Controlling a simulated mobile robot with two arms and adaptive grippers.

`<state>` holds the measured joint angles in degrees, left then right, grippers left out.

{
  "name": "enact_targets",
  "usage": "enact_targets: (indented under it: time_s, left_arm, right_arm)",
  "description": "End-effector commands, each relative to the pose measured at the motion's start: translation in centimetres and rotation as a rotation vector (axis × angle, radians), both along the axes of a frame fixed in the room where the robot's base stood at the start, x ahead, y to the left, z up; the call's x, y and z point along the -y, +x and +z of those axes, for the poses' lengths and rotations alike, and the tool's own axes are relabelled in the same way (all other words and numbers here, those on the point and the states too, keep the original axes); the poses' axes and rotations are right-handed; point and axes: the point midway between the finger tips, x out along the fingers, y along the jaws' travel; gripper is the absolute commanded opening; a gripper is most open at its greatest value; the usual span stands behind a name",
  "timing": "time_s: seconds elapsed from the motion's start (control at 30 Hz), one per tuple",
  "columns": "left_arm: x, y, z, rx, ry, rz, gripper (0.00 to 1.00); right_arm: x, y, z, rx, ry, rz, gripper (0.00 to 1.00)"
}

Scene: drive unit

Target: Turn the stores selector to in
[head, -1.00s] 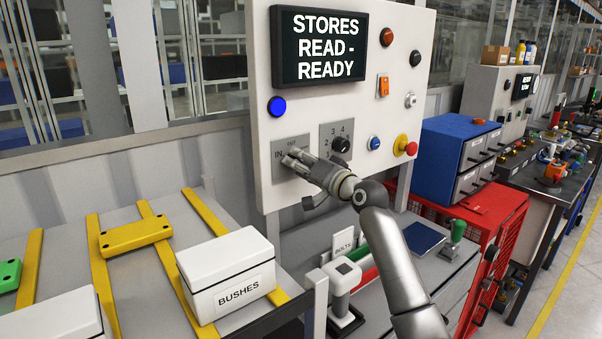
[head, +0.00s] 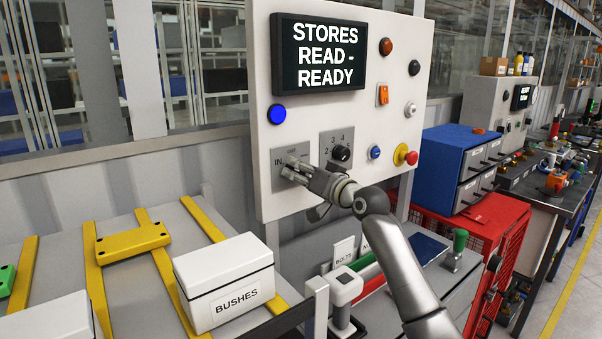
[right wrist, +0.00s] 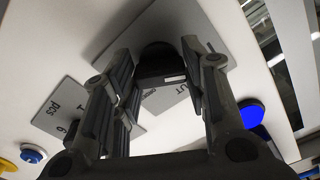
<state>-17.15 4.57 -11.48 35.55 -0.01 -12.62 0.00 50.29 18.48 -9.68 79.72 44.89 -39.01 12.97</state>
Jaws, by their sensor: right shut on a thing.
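The stores selector is a dark knob (right wrist: 160,62) on a grey plate (head: 279,156) at the lower left of the white panel. The plate reads IN at its left; in the right wrist view part of OUT shows. A white mark on the knob faces the OUT lettering side in that view. My right gripper (head: 290,172) is at the plate and hides the knob in the head view. In the right wrist view its fingers (right wrist: 160,75) are shut on either side of the knob. The display (head: 318,53) reads STORES READ - READY. My left gripper is out of view.
A numbered selector (head: 341,153) sits just right of my gripper. A blue light (head: 277,114), a rocker switch (head: 383,95) and a red button (head: 411,158) are on the panel. A BUSHES box (head: 224,262) and a hand scanner-like device (head: 346,286) stand below.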

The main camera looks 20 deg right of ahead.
Motion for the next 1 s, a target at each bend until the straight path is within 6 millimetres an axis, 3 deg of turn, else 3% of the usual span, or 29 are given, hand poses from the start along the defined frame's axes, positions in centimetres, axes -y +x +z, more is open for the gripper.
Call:
enact_targets:
  time_s: [0.03, 0.07, 0.23, 0.67, 1.0]
  left_arm:
    - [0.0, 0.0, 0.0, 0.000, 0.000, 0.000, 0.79]
    - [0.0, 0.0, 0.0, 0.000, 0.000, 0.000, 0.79]
    - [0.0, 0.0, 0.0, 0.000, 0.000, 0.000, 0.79]
    - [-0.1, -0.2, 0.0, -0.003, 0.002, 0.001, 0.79]
    - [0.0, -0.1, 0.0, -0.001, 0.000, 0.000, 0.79]
  right_arm:
    - [0.0, 0.0, -0.1, -0.001, -0.005, -0.001, 0.17]
    - [0.0, 0.0, -0.1, -0.001, -0.005, -0.001, 0.42]
    - [0.0, 0.0, -0.1, -0.001, -0.002, 0.000, 0.62]
    - [0.3, -0.5, -0.1, 0.000, -0.001, -0.001, 0.62]
    - [1.9, -4.9, -0.1, 0.000, -0.003, 0.000, 0.62]
